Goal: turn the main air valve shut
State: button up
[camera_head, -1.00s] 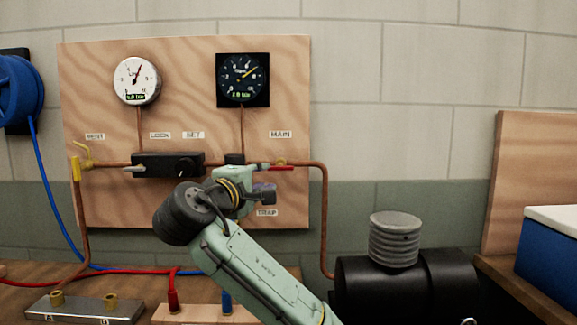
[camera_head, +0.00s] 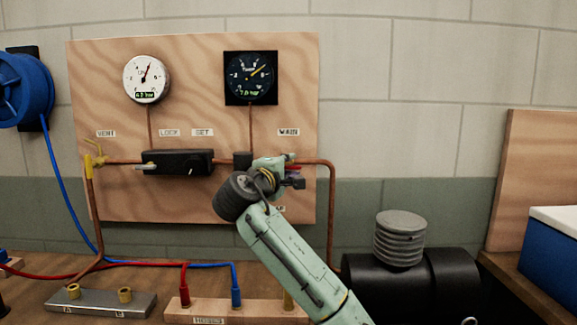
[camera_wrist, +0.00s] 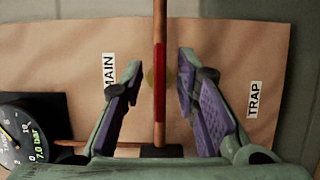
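The main air valve's red lever (camera_wrist: 159,85) lies in line with the copper pipe in the wrist view, beside the MAIN label (camera_wrist: 109,75). My gripper (camera_wrist: 160,64) is open, with one purple-padded finger on each side of the lever and pipe. Clear gaps show between both fingers and the lever. In the head view my gripper (camera_head: 292,176) is at the pipe just below the MAIN label (camera_head: 289,132) and hides most of the valve. How far the fingertips reach past the lever is hard to tell.
A black regulator block (camera_head: 178,162) and yellow vent valve (camera_head: 94,160) sit left on the same pipe. A white gauge (camera_head: 147,79) and dark gauge (camera_head: 250,78) are above. A black tank (camera_head: 385,280) stands lower right. The TRAP label (camera_wrist: 254,99) is near the right finger.

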jog(key=shift+c, duration=0.4)
grip_shut()
jog(key=shift+m, duration=0.3)
jog(key=m+g+y, duration=0.1)
jog(key=m, duration=0.1)
jog(key=shift+a+m, duration=0.1)
jog(key=shift+m, duration=0.2)
jog(key=m+g+y+p, duration=0.1)
jog(key=m, duration=0.1)
jog(key=shift+r+m+p, duration=0.1)
jog(key=shift+m+p, duration=0.2)
jog(key=shift+m, duration=0.1)
jog(key=m+y+p, duration=0.1)
jog(key=m+y, duration=0.1)
jog(key=m, duration=0.1)
jog(key=shift+m+g+y+p, duration=0.3)
jog(key=shift+m+g+p, duration=0.1)
jog(key=m+y, duration=0.2)
jog(key=m, duration=0.1)
jog(key=shift+m, duration=0.4)
